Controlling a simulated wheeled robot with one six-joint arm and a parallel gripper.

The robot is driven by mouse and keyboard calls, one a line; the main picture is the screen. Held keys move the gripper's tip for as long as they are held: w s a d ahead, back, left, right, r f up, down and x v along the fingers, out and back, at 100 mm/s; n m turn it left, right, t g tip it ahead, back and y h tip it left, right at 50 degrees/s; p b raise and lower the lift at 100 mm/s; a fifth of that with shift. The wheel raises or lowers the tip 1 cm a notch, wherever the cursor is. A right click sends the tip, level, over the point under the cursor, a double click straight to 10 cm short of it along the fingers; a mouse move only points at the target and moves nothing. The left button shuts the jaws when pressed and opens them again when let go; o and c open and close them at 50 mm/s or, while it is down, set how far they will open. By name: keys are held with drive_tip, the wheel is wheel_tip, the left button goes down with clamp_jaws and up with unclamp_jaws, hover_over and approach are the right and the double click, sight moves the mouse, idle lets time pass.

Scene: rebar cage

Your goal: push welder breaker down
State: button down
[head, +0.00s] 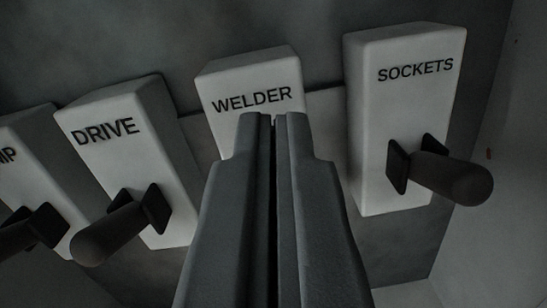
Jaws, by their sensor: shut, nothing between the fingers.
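The welder breaker (252,84) is a white block with the black label WELDER, in the upper middle of the head view. My gripper (273,118) is shut and empty, with its fingers pointing up the picture at the block. The fingertips overlap the block just below its label. I cannot tell whether they touch it. The fingers hide the lower part of the block, and the welder lever is not visible behind them.
The DRIVE breaker (122,150) stands to the left and the SOCKETS breaker (400,110) to the right, each with a dark lever sticking out. Another breaker (35,165), its label cut off, is at the left edge. A pale wall (505,190) closes the right side.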

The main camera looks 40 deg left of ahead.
drive_tip(key=shift+w+a+f, duration=0.25)
drive_tip(key=shift+a+f, duration=0.05)
drive_tip(key=shift+f, duration=0.3)
drive_tip(key=shift+w+a+f, duration=0.25)
drive_tip(key=shift+a+f, duration=0.05)
drive_tip(key=shift+f, duration=0.3)
drive_tip(key=shift+w+a+f, duration=0.25)
drive_tip(key=shift+a+f, duration=0.05)
drive_tip(key=shift+f, duration=0.3)
drive_tip(key=shift+f, duration=0.1)
drive_tip(key=shift+d+f+t, duration=0.1)
drive_tip(key=shift+t, duration=0.2)
